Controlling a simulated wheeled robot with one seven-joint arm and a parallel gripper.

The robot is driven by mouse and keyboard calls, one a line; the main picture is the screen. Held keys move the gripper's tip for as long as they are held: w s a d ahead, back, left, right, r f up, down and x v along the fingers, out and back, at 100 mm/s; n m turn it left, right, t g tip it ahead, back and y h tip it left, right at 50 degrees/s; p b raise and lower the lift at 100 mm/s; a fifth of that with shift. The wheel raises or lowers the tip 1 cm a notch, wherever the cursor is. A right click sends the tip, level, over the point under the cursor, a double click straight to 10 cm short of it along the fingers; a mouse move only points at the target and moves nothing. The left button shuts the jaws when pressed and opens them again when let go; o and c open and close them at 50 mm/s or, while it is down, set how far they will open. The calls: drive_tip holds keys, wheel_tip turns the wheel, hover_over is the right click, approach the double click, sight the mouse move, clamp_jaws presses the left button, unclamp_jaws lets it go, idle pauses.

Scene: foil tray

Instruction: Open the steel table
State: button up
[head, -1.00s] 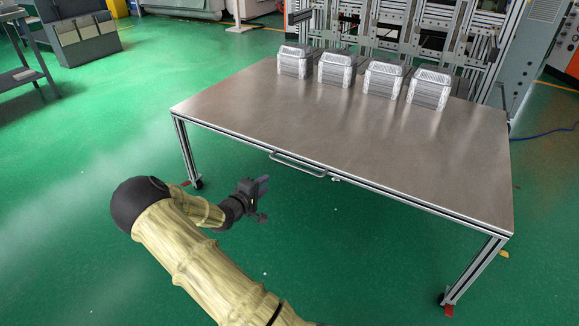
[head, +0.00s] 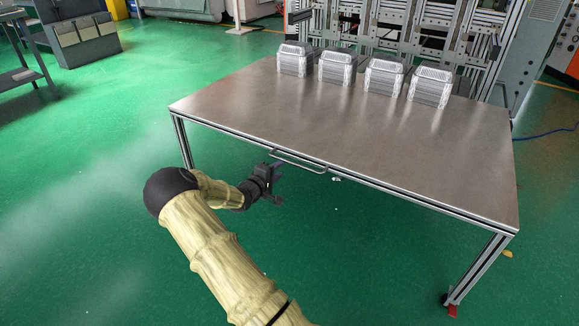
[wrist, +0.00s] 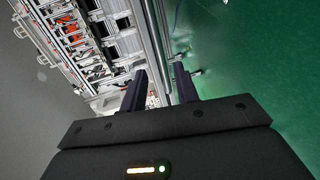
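The steel table (head: 300,115) has a flat brushed top on an aluminium frame and stands level on legs. A grey bar handle (head: 298,161) is fixed along its front edge, and a small latch-like part (head: 337,179) sits just to its right. My gripper (head: 279,182) is in front of the table, just below and near the handle's left end; whether it touches the handle I cannot tell. In the wrist view, the dark fingers (wrist: 160,84) are spread apart, with metal edge rails (wrist: 156,40) running up beyond the gap between them.
Several foil trays in stacks (head: 384,78) stand along the table's back edge. Metal racks and machinery (head: 420,35) are behind it. Green floor (head: 90,210) is clear in front and to the left. A grey cabinet (head: 85,40) stands at the back left.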

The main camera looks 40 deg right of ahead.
sight(290, 162)
drive_tip(key=b+x, duration=0.3)
drive_tip(key=x, duration=0.5)
drive_tip(key=shift+d+f, duration=0.15)
drive_tip(key=shift+f, duration=0.05)
drive_tip(key=shift+w+d, duration=0.15)
drive_tip(key=shift+w, duration=0.1)
drive_tip(key=shift+r, duration=0.1)
drive_tip(key=shift+s, duration=0.1)
drive_tip(key=c, duration=0.6)
drive_tip(key=shift+d, duration=0.15)
clamp_jaws()
drive_tip(key=shift+s, duration=0.1)
